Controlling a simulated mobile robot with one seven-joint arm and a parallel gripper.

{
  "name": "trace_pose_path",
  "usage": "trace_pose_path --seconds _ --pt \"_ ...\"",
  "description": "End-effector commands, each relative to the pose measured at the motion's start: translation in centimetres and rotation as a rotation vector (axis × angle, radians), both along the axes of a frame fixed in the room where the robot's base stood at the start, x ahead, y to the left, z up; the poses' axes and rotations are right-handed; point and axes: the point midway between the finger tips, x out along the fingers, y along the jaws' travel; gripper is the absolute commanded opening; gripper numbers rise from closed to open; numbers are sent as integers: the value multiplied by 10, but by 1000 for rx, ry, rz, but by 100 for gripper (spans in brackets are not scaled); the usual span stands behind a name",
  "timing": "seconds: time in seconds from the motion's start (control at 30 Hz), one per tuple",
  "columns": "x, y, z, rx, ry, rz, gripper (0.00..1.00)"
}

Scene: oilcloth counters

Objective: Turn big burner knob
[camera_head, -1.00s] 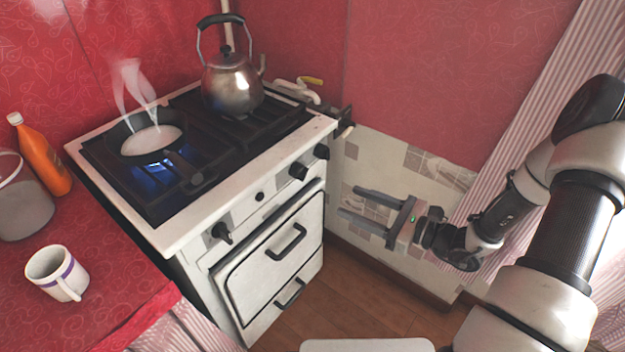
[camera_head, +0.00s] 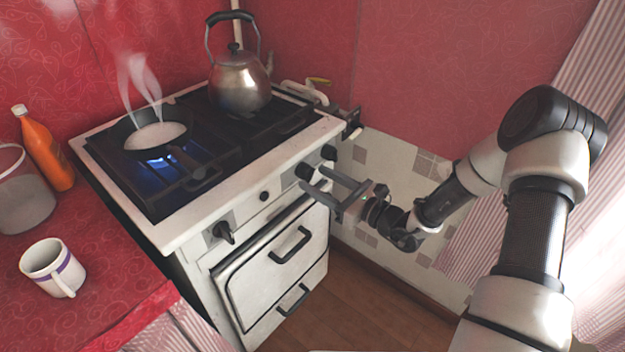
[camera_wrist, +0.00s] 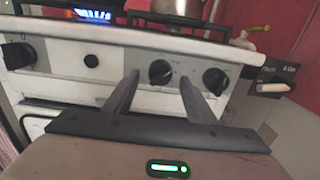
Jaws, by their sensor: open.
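The white stove (camera_head: 250,208) has black knobs on its front panel. In the head view they are a left knob (camera_head: 223,232), a small black round part (camera_head: 264,196), a knob near my fingers (camera_head: 304,171) and a right knob (camera_head: 329,152). My gripper (camera_head: 318,181) is open and empty in front of the right half of the panel. In the wrist view the middle knob (camera_wrist: 160,72) shows between and beyond my two fingertips (camera_wrist: 160,80). The right knob (camera_wrist: 215,80) lies just right of my right finger. The left knob (camera_wrist: 17,55) is at the far left. I cannot see contact.
A steaming pan (camera_head: 155,135) sits over a lit blue flame. A kettle (camera_head: 240,80) stands at the back right. A mug (camera_head: 52,268), an orange bottle (camera_head: 45,152) and a pot (camera_head: 22,195) are on the red counter (camera_head: 110,295). The oven handle (camera_head: 290,245) juts out below.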

Motion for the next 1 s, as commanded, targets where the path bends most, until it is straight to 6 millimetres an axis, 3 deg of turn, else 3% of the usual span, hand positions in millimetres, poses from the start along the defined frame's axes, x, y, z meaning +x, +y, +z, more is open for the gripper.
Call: trace_pose_path --seconds 0.2,0.53,0.8,1.0 --pt "14 18 -1 0 0 0 51" --pt "16 20 0 -1 1 0 51" --pt "16 20 0 -1 1 0 10" --pt "16 20 0 8 12 0 10"
